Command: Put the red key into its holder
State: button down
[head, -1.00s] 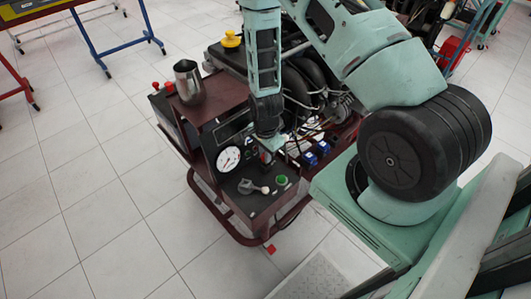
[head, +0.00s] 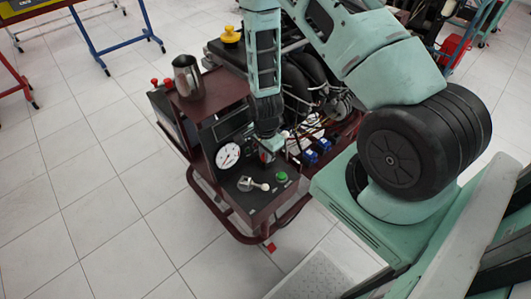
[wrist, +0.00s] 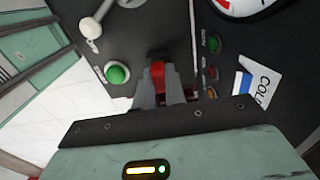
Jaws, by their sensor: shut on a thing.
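My gripper (wrist: 160,95) is shut on the red key (wrist: 158,78), which sticks up between its two grey fingers in the wrist view. The key's tip points toward a dark, blurred shape on the black control panel (wrist: 135,60); I cannot tell whether this is the holder or whether the key touches it. In the head view my gripper (head: 267,150) hangs low over the panel (head: 262,202), right of the white gauge (head: 228,156). A bit of red shows at its tip there. The holder is not clearly visible.
On the panel are a green button (wrist: 117,73), a light-coloured lever (wrist: 91,28) and small coloured lamps (wrist: 214,43). A metal jug (head: 187,76) stands on the trolley's upper shelf. Engine hoses and wires lie behind the gripper. Open tiled floor is at left.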

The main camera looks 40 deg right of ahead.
jog(key=shift+f, duration=0.1)
jog(key=c, duration=1.1)
grip_release()
jog(key=shift+o, duration=0.2)
jog(key=shift+r+p, duration=1.2)
jog(key=shift+r, duration=0.35)
jog(key=shift+r+p, duration=1.9)
jog(key=shift+r, duration=0.6)
